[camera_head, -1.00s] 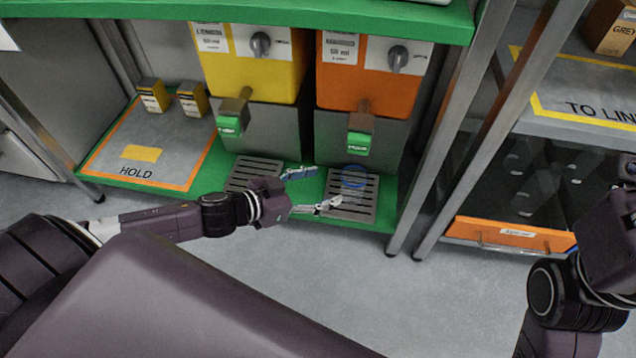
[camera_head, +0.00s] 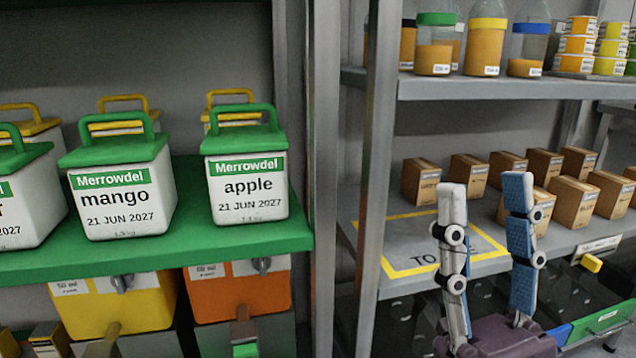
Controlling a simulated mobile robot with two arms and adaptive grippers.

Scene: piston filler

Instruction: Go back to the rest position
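My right gripper (camera_head: 485,188) stands upright at the lower right of the head view. Its two fingers, one with a pale grey face and one with a blue pad, are well apart with nothing between them, so it is open and empty. It shows in front of the right-hand shelf and its boxes. My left gripper is out of view.
A green shelf (camera_head: 240,240) carries white tubs labelled mango (camera_head: 122,195) and apple (camera_head: 248,190). Below are the yellow filler (camera_head: 140,310) and orange filler (camera_head: 240,297). A metal post (camera_head: 376,150) stands left of my gripper. Brown boxes (camera_head: 575,200) stand behind it; jars (camera_head: 486,45) stand above.

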